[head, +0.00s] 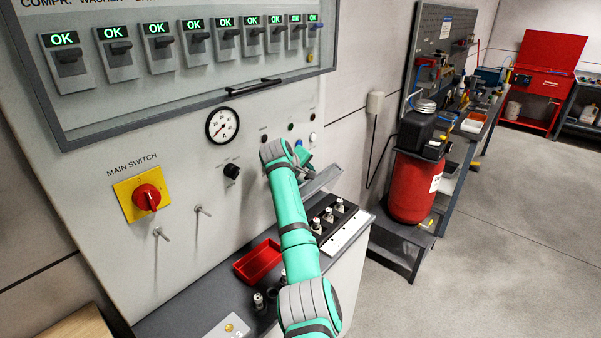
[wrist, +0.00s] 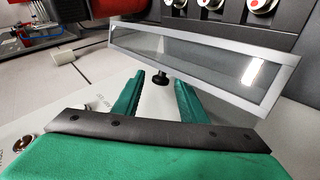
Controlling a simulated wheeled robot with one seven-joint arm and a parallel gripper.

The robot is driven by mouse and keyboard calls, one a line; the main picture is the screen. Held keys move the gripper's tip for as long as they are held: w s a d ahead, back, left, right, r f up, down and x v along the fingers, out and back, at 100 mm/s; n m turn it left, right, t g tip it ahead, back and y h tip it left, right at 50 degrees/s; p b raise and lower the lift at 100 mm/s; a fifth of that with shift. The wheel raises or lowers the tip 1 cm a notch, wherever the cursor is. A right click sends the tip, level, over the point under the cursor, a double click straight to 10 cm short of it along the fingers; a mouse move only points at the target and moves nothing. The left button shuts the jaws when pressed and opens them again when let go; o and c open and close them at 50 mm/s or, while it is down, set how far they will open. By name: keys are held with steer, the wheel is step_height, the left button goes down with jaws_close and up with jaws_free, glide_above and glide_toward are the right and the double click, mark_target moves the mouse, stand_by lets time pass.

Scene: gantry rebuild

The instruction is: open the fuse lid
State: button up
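The fuse lid (wrist: 205,63) is a long clear pane in a light grey frame, lying slanted across the wrist view. A small black knob (wrist: 160,77) stands at its near edge. My gripper (wrist: 158,88) is open, with its two green fingers apart on either side of the knob. I cannot tell whether either finger touches it. In the head view the lid (head: 322,180) is a narrow grey strip beside my gripper (head: 304,155), above the black fuse block (head: 325,206) with its white-capped fuses. My arm hides part of this area.
A red tray (head: 258,262) sits on the grey ledge left of my arm. The panel carries a main switch (head: 147,197), a gauge (head: 222,125) and a glass-framed row of breakers reading OK. A red drum (head: 413,188) stands to the right. Open floor lies further right.

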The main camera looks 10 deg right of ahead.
steer(key=v, duration=0.9)
steer(key=shift+s+r, duration=0.25)
